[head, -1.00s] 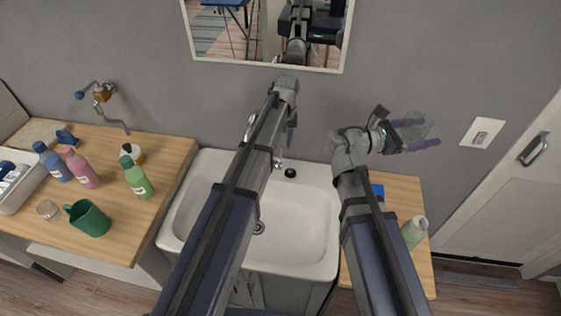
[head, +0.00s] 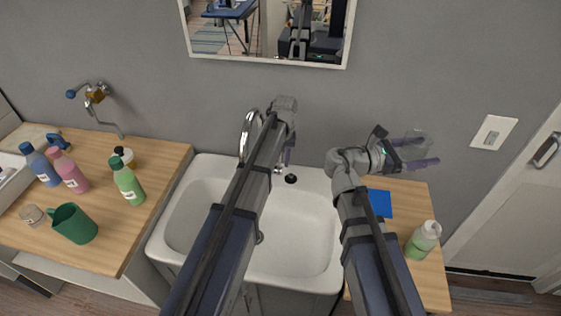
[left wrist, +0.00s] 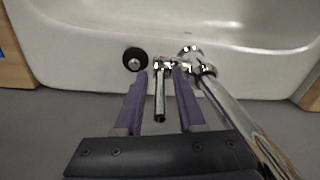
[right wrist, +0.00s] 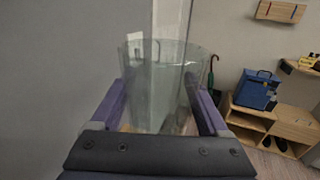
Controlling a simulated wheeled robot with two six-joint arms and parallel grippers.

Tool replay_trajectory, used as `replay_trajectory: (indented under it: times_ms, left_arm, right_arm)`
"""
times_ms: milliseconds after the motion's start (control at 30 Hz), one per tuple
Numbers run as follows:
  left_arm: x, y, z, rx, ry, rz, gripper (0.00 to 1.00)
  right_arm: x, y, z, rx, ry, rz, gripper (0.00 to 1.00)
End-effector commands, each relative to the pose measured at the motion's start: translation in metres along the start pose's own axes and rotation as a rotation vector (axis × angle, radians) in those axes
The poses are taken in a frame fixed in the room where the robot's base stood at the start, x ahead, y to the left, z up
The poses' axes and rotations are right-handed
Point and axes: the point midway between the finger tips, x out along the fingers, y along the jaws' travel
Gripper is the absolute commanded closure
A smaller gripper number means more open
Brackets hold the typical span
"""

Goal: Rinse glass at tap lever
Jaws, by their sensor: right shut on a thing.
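The clear glass (head: 417,146) is held by my right gripper (head: 427,152), in front of the grey wall and above the right-hand counter. In the right wrist view the glass (right wrist: 140,75) stands between the two purple fingers. My left gripper (head: 288,152) is over the back of the sink, beside the chrome tap (head: 247,130). In the left wrist view its fingers are apart, with the tap lever (left wrist: 160,95) showing in the gap between them. I cannot tell whether either finger touches the lever. The tap's spout (left wrist: 245,115) runs along the right finger's outer side.
The white sink (head: 190,215) lies below my arms; its basin looks empty. A black stopper (head: 290,179) sits on its back rim. The left counter (head: 165,165) holds several bottles and a green mug (head: 73,224). A pale green bottle (head: 423,240) and blue cloth (head: 380,203) are right.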

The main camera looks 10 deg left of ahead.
Motion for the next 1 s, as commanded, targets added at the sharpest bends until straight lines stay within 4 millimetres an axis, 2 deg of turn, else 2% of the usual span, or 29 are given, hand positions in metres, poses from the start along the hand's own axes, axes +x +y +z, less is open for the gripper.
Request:
replay_trajectory:
  times_ms: [33, 300, 333, 1000]
  left_arm:
    - [-0.0001, 0.0, 0.0, 0.0, 0.0, 0.0, 0.68]
    - [0.0, 0.0001, 0.0, 0.0, 0.0, 0.0, 0.99]
    - [0.0, 0.0001, 0.0, 0.0, 0.0, 0.0, 1.0]
    - [0.0, 0.0001, 0.0002, 0.0, 0.0, 0.0, 1.0]
  right_arm:
    - [0.0, 0.0, 0.0002, 0.0, -0.001, 0.0, 0.91]
    - [0.0, 0.0, 0.0001, 0.0, -0.001, 0.0, 0.91]
    - [0.0, 0.0, 0.0001, 0.0, -0.001, 0.0, 0.91]
    - [0.0, 0.0, 0.0001, 0.0, -0.001, 0.0, 0.91]
